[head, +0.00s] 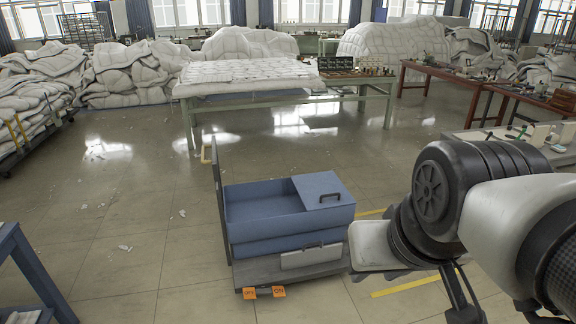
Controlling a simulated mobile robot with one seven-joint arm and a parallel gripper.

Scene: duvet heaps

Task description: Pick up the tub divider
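A blue tub (262,222) sits on a low dark cart (250,272) in the lower middle of the head view. A flat blue panel with a dark handle (322,190) covers the tub's right end. A pale grey panel with a dark handle (312,256) stands against the tub's front side, low on the cart. I cannot tell for sure which panel is the tub divider. My gripper (464,302) is at the lower right, right of the cart and apart from both panels. Only part of its dark fingers shows, and my arm hides the rest.
A long table with a quilted duvet (250,70) stands behind the cart. Duvet heaps (130,70) line the back. A blue stand (25,275) is at lower left, and a workbench with tools (540,132) at right. The floor left of the cart is mostly clear.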

